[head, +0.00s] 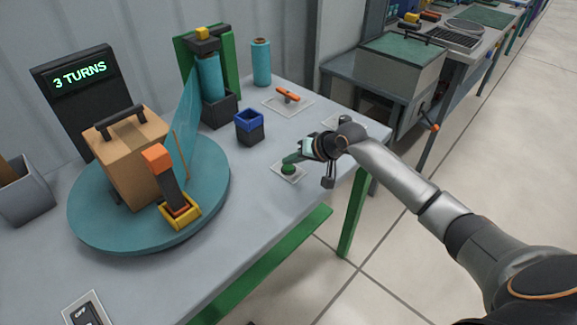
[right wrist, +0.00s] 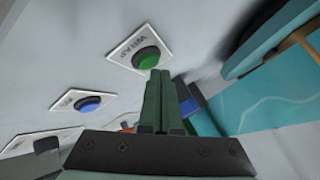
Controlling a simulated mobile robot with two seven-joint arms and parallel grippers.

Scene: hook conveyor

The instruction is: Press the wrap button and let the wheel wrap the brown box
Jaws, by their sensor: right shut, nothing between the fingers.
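The green wrap button (head: 288,169) sits on a white plate near the table's right edge. In the right wrist view the button (right wrist: 147,58) shows beside the word WRAP. My right gripper (head: 292,158) is shut and empty, its fingertips at the button; I cannot tell whether they touch it. The fingertips (right wrist: 160,73) overlap the button's lower edge in the right wrist view. The brown box (head: 130,160) with a black handle stands on the teal wheel (head: 95,225). A teal film sheet (head: 186,115) stretches between the film roll (head: 209,77) and the box. My left gripper is out of view.
A black display (head: 80,75) reads 3 TURNS. An orange-topped clamp (head: 172,185) stands on the wheel before the box. A blue-and-black cup (head: 249,126), a spare roll (head: 261,63) and an orange knob (head: 288,95) are nearby. A blue button (right wrist: 90,103) lies beside the wrap button.

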